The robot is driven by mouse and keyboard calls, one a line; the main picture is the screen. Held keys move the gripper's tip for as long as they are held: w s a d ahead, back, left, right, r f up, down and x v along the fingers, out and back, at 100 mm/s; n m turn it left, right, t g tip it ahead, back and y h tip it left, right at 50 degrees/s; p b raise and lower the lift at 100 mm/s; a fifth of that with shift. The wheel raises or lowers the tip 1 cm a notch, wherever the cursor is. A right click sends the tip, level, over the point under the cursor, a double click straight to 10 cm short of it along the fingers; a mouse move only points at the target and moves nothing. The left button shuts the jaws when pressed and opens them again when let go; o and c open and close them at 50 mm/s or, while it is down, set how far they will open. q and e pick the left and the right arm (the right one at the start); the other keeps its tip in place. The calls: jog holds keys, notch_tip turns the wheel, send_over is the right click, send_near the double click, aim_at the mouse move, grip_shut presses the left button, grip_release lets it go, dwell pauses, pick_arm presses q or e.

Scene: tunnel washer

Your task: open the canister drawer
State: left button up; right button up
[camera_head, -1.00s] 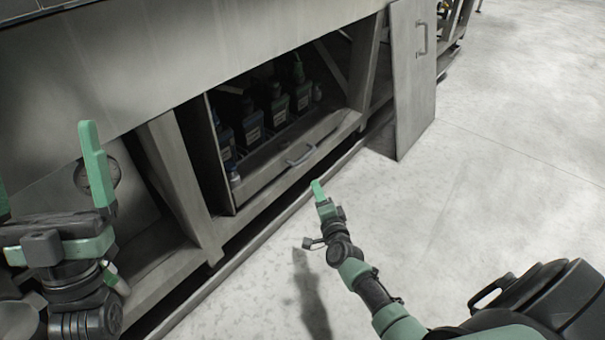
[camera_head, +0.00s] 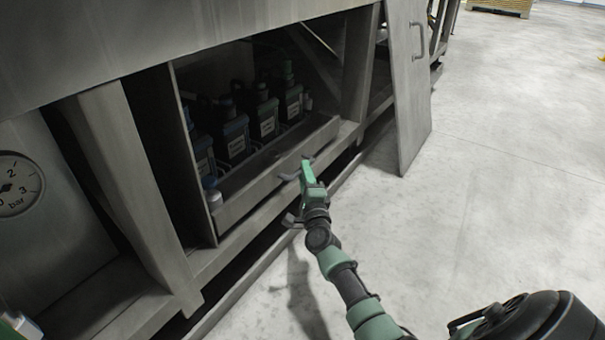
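The canister drawer (camera_head: 245,198) sits low in the open bay of the grey machine. Its low metal front carries a bar handle (camera_head: 290,176). Several dark canisters (camera_head: 265,118) with pale labels stand behind that front. My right gripper (camera_head: 307,170) is at the handle's right end, its green fingers overlapping the handle in the picture. I cannot tell whether it touches or encloses the handle, and the gap between its fingers is hidden. Of my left arm only a small green part (camera_head: 18,324) shows at the bottom left corner; its fingers cannot be made out.
A grey panel door (camera_head: 410,100) with its own handle stands to the right of the bay. A frame post (camera_head: 128,175) and a pressure gauge (camera_head: 18,186) are on the left. The pale floor (camera_head: 500,190) on the right is clear.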

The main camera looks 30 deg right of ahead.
jog(key=shift+b+x, duration=0.45)
jog(key=shift+x, duration=1.1)
grip_shut()
